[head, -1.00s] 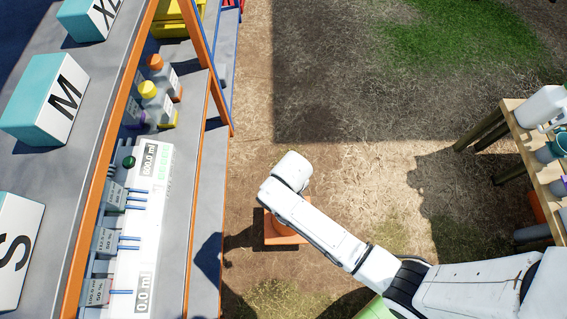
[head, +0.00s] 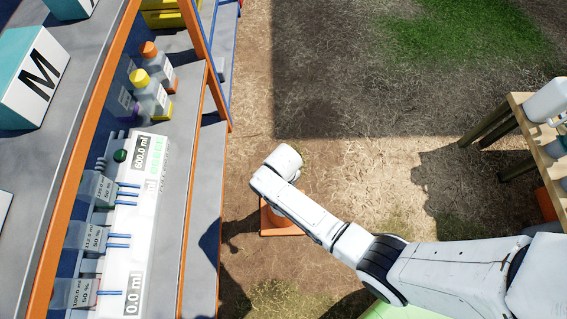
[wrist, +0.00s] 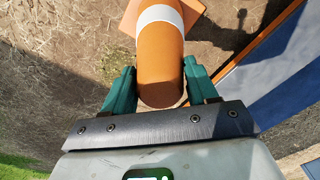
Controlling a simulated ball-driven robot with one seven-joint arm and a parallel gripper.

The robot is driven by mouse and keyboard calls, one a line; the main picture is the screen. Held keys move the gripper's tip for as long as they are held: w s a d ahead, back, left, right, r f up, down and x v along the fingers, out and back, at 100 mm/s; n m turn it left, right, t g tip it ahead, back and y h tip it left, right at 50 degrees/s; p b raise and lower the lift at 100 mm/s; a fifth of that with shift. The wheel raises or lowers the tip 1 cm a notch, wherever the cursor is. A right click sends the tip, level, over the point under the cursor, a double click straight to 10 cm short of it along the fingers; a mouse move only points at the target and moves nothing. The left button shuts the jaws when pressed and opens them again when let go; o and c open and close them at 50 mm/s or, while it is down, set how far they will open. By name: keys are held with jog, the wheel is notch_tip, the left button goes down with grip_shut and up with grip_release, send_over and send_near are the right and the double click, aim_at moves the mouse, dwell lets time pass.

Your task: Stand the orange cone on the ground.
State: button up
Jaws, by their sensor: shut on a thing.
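The orange cone (head: 280,220) shows in the head view under the end of my arm, its square base partly in sight and its upper part hidden. In the wrist view the cone (wrist: 161,62), with a white band, lies between the two green fingers of my gripper (wrist: 159,80), which is shut on it near its tip. The base is at the far end, away from my palm. The cone looks roughly upright over the dirt ground (head: 330,165). I cannot tell whether its base touches the ground.
A shelf rack with an orange frame (head: 72,226) stands close on the left, holding bottles (head: 150,95) and a white measuring unit (head: 137,230). A wooden table (head: 520,125) with containers is at the right. The ground ahead is clear.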

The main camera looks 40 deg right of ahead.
jog(key=o, duration=0.6)
jog(key=shift+f, duration=0.1)
jog(key=o, duration=0.5)
notch_tip(320, 180, up, 12)
jog(key=p, duration=0.4)
jog(key=shift+p, duration=0.35)
jog(key=shift+s, duration=0.1)
jog(key=s+d+r+m, duration=0.1)
jog(key=s+d+r, duration=0.3)
jog(key=s+r, duration=0.3)
jog(key=s+d+r+t, duration=0.1)
jog(key=s+d+r, duration=0.2)
jog(key=s+r, duration=0.3)
jog(key=s, duration=0.3)
jog(key=shift+s+d+r+m, duration=0.2)
jog(key=shift+d+r+m, duration=0.15)
jog(key=shift+d+m, duration=0.05)
